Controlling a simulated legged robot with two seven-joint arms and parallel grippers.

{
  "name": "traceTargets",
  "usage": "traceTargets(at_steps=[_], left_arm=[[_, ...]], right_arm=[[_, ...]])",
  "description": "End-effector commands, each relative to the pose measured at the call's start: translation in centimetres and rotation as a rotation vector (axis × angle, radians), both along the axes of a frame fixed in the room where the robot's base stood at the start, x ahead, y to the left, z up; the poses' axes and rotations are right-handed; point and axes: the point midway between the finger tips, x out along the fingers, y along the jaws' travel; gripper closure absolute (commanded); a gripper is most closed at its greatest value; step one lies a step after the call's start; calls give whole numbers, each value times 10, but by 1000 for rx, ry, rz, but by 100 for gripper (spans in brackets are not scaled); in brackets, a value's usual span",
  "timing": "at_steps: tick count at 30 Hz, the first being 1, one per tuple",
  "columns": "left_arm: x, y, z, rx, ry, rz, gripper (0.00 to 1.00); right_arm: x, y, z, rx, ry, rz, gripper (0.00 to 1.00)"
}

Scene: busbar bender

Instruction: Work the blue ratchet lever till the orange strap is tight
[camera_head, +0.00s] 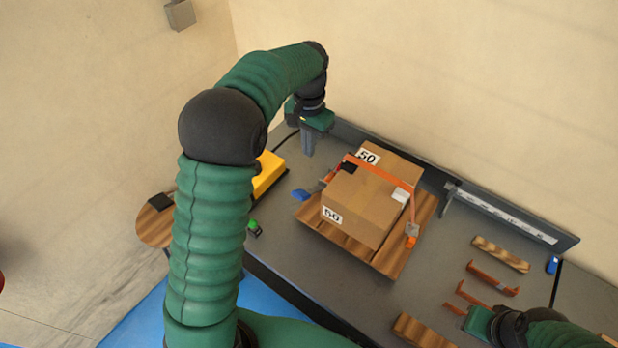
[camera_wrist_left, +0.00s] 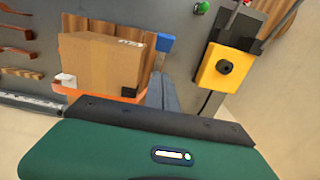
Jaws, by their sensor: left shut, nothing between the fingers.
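The blue ratchet lever (camera_head: 301,195) sticks out at the left side of the cardboard box (camera_head: 360,205); its blue end also shows in the left wrist view (camera_wrist_left: 165,43). The orange strap (camera_head: 376,171) runs over the box, which sits on a slatted wooden pallet (camera_head: 390,262). I cannot tell how tight the strap is. My left gripper (camera_head: 308,150) is shut and empty, behind and above the lever, apart from it in the head view. Its fingers (camera_wrist_left: 162,92) show below the blue end in the wrist view. My right gripper (camera_head: 478,322) is at the lower right; its fingers are unclear.
A yellow box with a black knob (camera_wrist_left: 228,68) stands left of the pallet. A raised rail with a scale strip (camera_head: 505,212) runs along the bench's back edge. Copper-coloured bars (camera_head: 492,279) and wood blocks (camera_head: 501,254) lie at the right. Bare bench shows before the pallet.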

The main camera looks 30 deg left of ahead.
Motion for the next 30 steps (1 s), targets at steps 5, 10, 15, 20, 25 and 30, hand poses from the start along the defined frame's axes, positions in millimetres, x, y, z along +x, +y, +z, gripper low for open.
traceTargets(at_steps=[5, 10, 15, 20, 25, 30], left_arm=[[6, -1, -9, 0, 8, -1, 100], [5, -1, -33, -1, 11, -1, 100], [3, -1, -69, -1, 10, -1, 100], [2, -1, -104, -1, 9, -1, 100], [-14, 1, -124, 0, 7, 0, 100], [-21, 2, -134, -1, 6, -1, 100]], right_arm=[[0, 0, 1, 0, 0, 0, 55], [0, 0, 5, 0, 0, 0, 55], [0, 0, 12, 0, -1, 0, 55], [0, 0, 19, 0, -1, 0, 55], [0, 0, 27, 0, 0, 0, 55], [0, 0, 29, 0, 0, 0, 55]])
